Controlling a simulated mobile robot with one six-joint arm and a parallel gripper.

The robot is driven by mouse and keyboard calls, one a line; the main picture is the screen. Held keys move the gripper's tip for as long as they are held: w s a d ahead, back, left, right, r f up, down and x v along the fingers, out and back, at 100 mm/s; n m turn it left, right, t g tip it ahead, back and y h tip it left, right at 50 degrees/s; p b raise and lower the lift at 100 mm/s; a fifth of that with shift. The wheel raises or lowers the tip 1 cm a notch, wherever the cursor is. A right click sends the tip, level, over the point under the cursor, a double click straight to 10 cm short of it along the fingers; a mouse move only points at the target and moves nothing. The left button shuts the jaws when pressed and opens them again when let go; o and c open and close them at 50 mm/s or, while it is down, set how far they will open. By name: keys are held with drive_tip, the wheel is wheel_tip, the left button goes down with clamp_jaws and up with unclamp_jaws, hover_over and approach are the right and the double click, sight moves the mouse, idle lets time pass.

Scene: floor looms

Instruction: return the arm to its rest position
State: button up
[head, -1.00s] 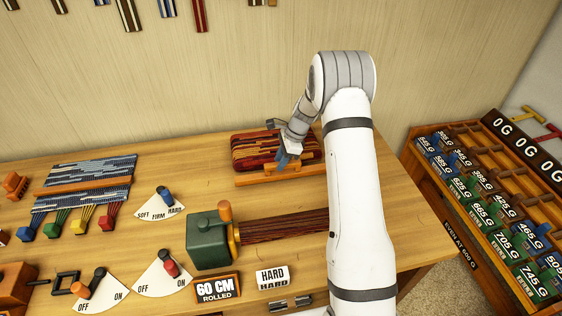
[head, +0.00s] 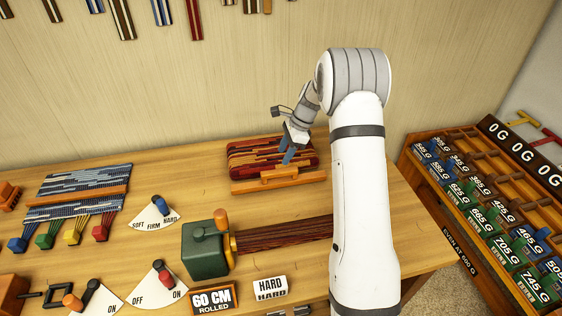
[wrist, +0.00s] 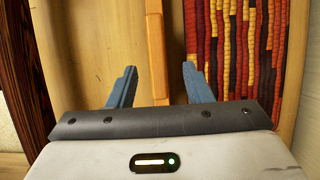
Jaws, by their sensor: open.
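My gripper (head: 290,154) is above the front part of the red and orange woven piece at the back of the table. In the wrist view its two blue fingers (wrist: 157,88) are spread apart with nothing held between them. The orange wooden bar (wrist: 155,45) shows between and beyond the fingers. The woven piece (head: 256,151) lies behind that bar in the head view and to the right in the wrist view (wrist: 231,60). My white arm rises at the right of the head view and hides part of the table.
A green box with an orange handle (head: 205,250) holds dark red strands (head: 285,234) that run behind my arm. A blue woven piece (head: 75,193) lies left. A rack of weights (head: 500,215) stands right.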

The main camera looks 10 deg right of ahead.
drive_tip(key=shift+d+r, duration=0.15)
drive_tip(key=shift+r, duration=0.25)
drive_tip(key=s+a+r+n+t+h, duration=0.1)
drive_tip(key=s+a+r+n+h, duration=0.15)
drive_tip(key=s+r+n, duration=0.9)
drive_tip(key=s+r+n+t+h, duration=0.1)
drive_tip(key=s+r+n, duration=0.1)
drive_tip(key=s, duration=1)
drive_tip(key=s+r+n+t+h, duration=0.1)
drive_tip(key=s+r+n, duration=0.2)
drive_tip(key=s, duration=0.9)
drive_tip(key=shift+n, duration=0.75)
